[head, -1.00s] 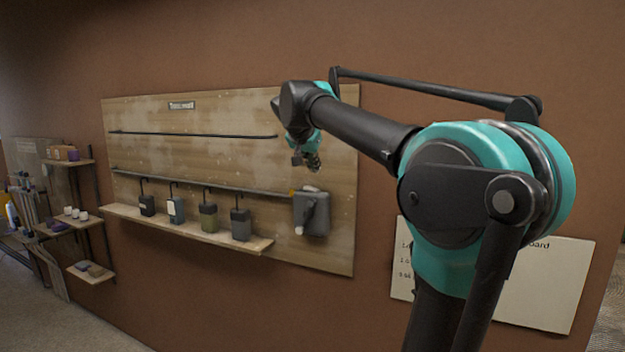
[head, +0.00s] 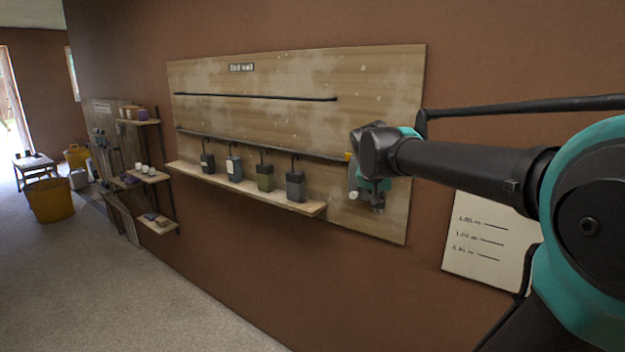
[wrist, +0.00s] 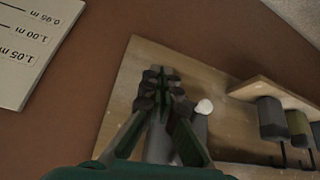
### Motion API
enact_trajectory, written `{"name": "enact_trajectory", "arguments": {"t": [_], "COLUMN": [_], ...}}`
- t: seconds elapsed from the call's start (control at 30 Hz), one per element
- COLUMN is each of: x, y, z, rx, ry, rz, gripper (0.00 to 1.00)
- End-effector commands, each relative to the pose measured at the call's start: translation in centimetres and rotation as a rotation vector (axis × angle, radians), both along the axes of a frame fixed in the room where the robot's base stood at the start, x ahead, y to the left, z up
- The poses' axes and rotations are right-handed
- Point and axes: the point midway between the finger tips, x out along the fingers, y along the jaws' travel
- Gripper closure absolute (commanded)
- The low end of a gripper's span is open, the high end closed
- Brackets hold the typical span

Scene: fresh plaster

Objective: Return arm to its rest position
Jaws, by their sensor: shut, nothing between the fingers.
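My arm reaches in from the right in the head view, bent at its teal-and-black joint. My gripper (head: 377,205) hangs down at its far end, in front of the right part of the wooden tool board (head: 385,75). In the wrist view my gripper (wrist: 160,76) has its fingertips together with nothing held between them. A grey device with a white knob (wrist: 204,106) shows behind the fingers against the board, partly covered by them. In the head view my arm's end covers most of that device.
Several dark battery-like blocks (head: 265,177) stand along the board's wooden shelf (head: 225,189). A white height chart (head: 485,240) is on the brown wall to the right. Small shelves (head: 150,178) and a yellow bucket (head: 50,200) are farther left. The floor at lower left is clear.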

Motion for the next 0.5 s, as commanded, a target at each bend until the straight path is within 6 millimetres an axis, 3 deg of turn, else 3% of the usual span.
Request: {"name": "enact_trajectory", "arguments": {"t": [0.03, 0.1, 0.3, 0.4, 0.5], "x": [-1.4, -3.6, -10.9, -14.7, -17.7], "y": [-0.4, -0.7, -0.9, -0.7, -0.3], "z": [-3.0, -7.0, -17.4, -21.4, -24.2], "rx": [0.004, 0.010, 0.038, 0.052, 0.064], "ry": [0.024, 0.059, 0.140, 0.166, 0.180], "rz": [0.025, 0.076, 0.226, 0.296, 0.352], "gripper": [1.00, 1.00, 1.00, 1.00, 1.00]}}
